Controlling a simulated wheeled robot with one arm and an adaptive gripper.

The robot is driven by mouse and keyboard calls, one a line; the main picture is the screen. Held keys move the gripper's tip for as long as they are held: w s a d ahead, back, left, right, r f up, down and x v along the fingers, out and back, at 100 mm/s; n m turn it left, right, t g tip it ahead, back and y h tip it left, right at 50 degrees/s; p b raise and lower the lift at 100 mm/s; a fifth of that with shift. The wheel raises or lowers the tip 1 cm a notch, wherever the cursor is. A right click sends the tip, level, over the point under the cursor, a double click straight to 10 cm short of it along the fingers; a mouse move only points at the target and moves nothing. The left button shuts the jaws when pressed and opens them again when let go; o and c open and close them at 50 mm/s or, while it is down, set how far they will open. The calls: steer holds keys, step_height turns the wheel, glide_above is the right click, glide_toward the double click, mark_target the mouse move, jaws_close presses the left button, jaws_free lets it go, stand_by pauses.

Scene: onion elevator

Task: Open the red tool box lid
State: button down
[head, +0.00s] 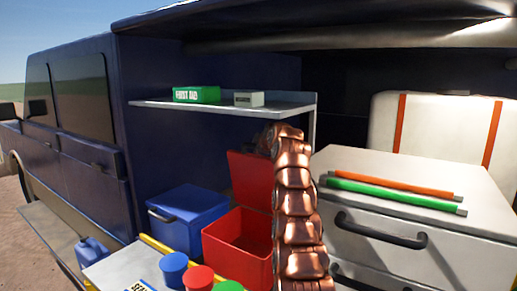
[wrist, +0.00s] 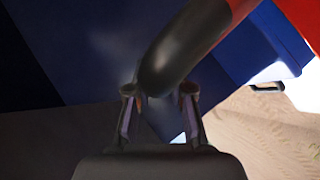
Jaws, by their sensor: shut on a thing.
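The red tool box (head: 238,245) stands in the vehicle's cargo area, left of my arm in the head view. Its red lid (head: 250,178) is raised steeply at the back, and the empty-looking inside of the box shows. In the wrist view, my gripper (wrist: 158,95) has its two fingers on either side of a dark curved handle (wrist: 178,52), shut on it. A red part of the lid (wrist: 225,20) shows just beyond the handle. In the head view, my copper-coloured arm hides the right side of the box and most of the gripper.
A blue box (head: 187,212) stands left of the tool box. Blue, red and green lids (head: 199,278) are in front. A shelf (head: 225,106) with a green first aid box (head: 196,94) hangs above. A white drawer unit (head: 410,205) stands close to the right of my arm.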

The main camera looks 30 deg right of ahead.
steer(key=c, duration=1)
jaws_free()
steer(key=shift+s+a+r, duration=0.15)
steer(key=shift+s, duration=0.05)
steer(key=shift+s+r, duration=0.25)
steer(key=shift+s, duration=0.1)
steer(key=s+a, duration=0.3)
steer(key=s, duration=1)
steer(key=shift+r, duration=0.3)
steer(key=shift+s, duration=0.1)
stand_by(0.5)
